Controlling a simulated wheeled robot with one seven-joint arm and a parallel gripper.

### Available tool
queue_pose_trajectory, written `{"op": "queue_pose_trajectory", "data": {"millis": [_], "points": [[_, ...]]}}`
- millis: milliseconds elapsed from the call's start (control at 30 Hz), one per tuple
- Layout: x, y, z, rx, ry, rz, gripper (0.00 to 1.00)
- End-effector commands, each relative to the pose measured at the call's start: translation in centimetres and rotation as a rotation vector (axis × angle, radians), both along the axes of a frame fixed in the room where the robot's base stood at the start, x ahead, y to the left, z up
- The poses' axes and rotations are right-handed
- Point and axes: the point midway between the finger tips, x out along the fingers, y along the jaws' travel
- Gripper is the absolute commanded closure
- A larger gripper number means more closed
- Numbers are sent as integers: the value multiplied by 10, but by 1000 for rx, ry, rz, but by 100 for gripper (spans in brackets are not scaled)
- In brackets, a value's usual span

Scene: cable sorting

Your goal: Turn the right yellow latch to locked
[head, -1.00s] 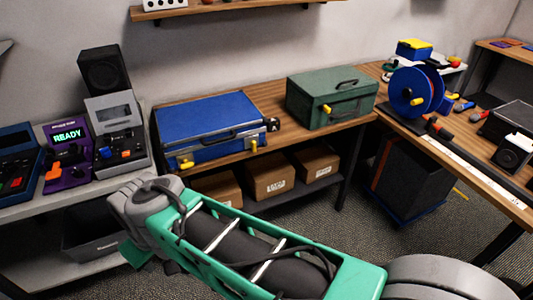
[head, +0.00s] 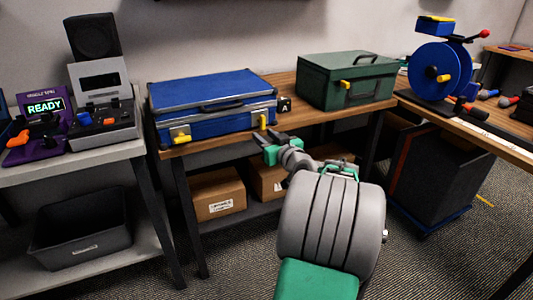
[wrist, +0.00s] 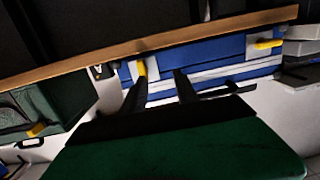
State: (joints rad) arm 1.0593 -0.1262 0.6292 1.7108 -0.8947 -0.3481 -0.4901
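The blue case (head: 205,95) lies closed on the wooden bench, with two yellow latches on its front. Its right yellow latch (head: 263,121) points upright; it also shows in the wrist view (wrist: 141,70), just beyond the tip of one finger. The left yellow latch (head: 181,139) lies more sideways on a pale plate and also shows in the wrist view (wrist: 268,44). My gripper (head: 268,137) is open and empty, in front of and slightly below the right latch. Its two dark fingers (wrist: 160,82) stand apart in the wrist view. I see no clear contact with the latch.
A green case (head: 350,80) with its own yellow latch (head: 345,86) stands to the right. The bench's front edge (head: 225,138) runs just under the blue case. Cardboard boxes (head: 215,194) sit on the shelf below. A blue cable reel (head: 438,75) stands further right.

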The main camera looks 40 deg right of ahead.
Motion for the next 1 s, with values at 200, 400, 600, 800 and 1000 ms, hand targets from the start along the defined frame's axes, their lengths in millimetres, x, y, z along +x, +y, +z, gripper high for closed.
{"op": "queue_pose_trajectory", "data": {"millis": [200,400,600,800,1000], "points": [[-5,-35,1,-22,-81,-53,64],[33,-44,1,-20,-80,-50,64],[57,-52,1,-20,-78,-52,64],[59,-53,2,-19,-78,-54,64],[59,-53,2,-19,-78,-53,75]]}}
